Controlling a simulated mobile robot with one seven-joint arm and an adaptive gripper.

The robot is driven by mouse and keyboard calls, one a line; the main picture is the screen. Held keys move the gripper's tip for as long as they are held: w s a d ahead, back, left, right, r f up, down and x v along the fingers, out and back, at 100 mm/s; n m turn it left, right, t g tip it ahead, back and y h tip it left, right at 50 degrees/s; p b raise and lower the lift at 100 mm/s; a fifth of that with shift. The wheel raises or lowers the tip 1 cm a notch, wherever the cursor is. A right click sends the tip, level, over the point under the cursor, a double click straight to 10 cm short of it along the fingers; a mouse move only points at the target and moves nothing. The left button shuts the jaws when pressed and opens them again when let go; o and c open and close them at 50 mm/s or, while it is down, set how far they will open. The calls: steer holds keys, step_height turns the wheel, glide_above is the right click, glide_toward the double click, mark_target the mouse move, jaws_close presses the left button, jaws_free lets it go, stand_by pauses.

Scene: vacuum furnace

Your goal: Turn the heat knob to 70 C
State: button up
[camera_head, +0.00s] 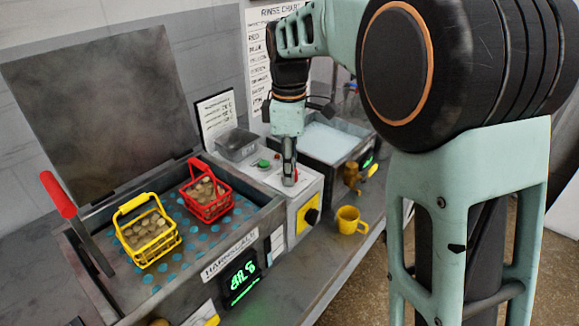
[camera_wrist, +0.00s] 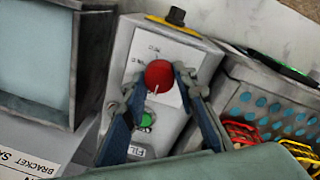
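A round red knob (camera_wrist: 158,76) sits on a white dial plate (camera_wrist: 146,45) on top of a grey control box. A pale pointer line shows on the knob; the dial marks are too small to read surely. My gripper (camera_wrist: 157,82) is over the knob, with one finger on each side. The fingers are apart, and I cannot tell whether they touch it. In the head view my gripper (camera_head: 289,180) points down at the control box (camera_head: 307,190) and hides most of the red knob.
A green button (camera_wrist: 146,119) lies beside the knob. A black knob on a yellow plate (camera_head: 311,215) is on the box's front. The hardening bath (camera_head: 230,262), with red (camera_head: 207,196) and yellow (camera_head: 148,232) baskets, stands left. A basin (camera_head: 325,143) and yellow mug (camera_head: 350,219) are right.

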steer(key=c, duration=0.5)
